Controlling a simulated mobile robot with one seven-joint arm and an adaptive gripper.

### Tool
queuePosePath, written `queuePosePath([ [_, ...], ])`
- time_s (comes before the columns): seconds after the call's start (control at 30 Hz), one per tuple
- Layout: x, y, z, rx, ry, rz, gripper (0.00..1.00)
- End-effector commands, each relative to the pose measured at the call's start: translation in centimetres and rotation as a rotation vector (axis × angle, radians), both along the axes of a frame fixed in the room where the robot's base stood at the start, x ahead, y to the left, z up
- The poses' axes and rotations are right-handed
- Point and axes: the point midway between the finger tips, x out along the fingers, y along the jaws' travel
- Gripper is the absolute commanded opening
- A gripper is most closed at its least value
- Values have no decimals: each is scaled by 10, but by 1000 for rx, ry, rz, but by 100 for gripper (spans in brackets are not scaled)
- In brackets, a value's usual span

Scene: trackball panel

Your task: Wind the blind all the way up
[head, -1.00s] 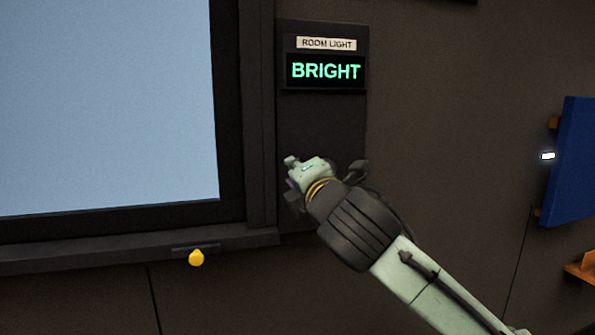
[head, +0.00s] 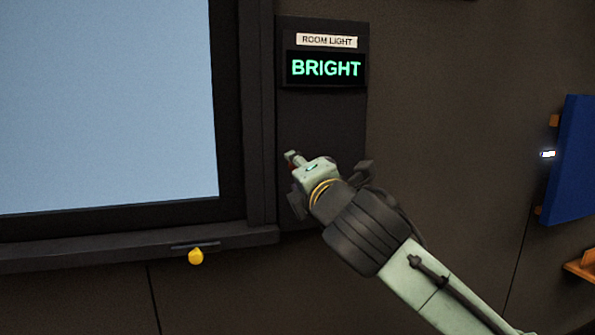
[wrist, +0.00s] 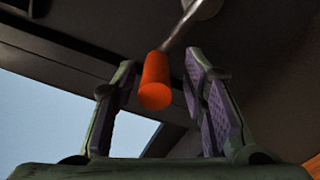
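An orange crank handle (wrist: 156,82) on a bent metal crank arm (wrist: 188,25) shows in the wrist view. It lies between the two fingers of my gripper (wrist: 160,72), which stand apart with a visible gap on the right side. Touch on the left side is unclear. In the head view my gripper (head: 294,160) is in front of the lower part of the dark wall panel (head: 320,120), and it mostly hides the crank. The window (head: 100,110) at the left shows a pale blue pane; no blind cloth shows in the visible part.
The panel's display (head: 326,68) reads BRIGHT under a ROOM LIGHT label (head: 327,41). A blue board (head: 570,160) and an orange-brown ledge (head: 582,266) are at the far right.

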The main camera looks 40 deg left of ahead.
Motion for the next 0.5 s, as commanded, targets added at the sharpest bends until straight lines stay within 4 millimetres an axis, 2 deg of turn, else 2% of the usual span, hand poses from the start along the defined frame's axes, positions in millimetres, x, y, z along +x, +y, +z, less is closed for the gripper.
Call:
queuePosePath([
  [0.3, -34, -58, 1, 2, -2, -1, 40],
  [0.5, -49, -83, 0, 1, -2, -1, 40],
])
